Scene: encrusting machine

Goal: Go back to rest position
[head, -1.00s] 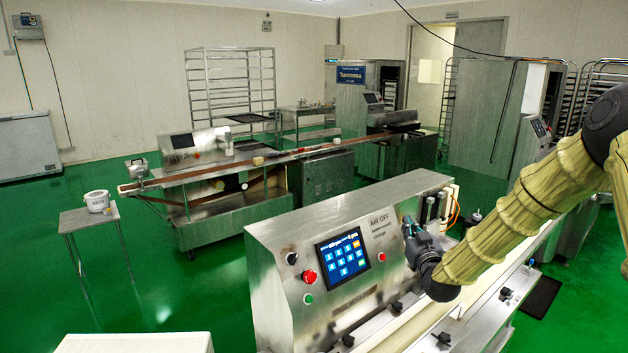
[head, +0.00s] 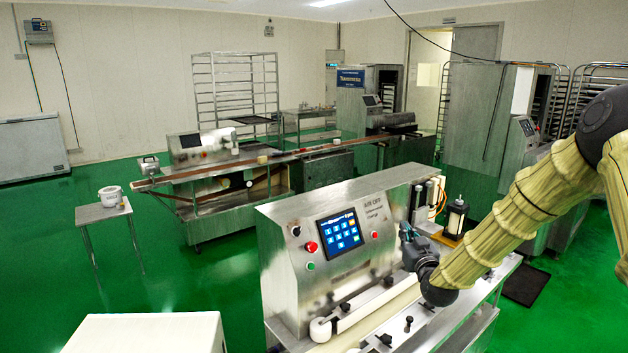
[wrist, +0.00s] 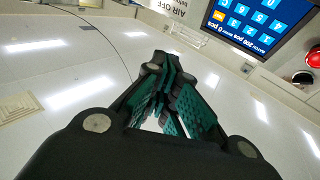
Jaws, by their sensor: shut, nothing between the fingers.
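My gripper (head: 407,236) is at the end of my arm, which reaches in from the right edge in the head view. It is beside the right end of the encrusting machine's steel control panel (head: 283,247), close to the lettering. In the wrist view my gripper (wrist: 165,62) has its teal-padded fingers drawn together with nothing held. The blue touchscreen (head: 340,233) is left of the gripper in the head view. It also shows at the upper right in the wrist view (wrist: 258,20). Whether the fingertips touch the panel is not clear.
The red button (head: 311,247) and green button (head: 310,266) sit left of the screen. A white conveyor belt (head: 378,310) runs below the gripper. A white box (head: 150,335) stands at the front left. Green floor (head: 190,275) is open on the left.

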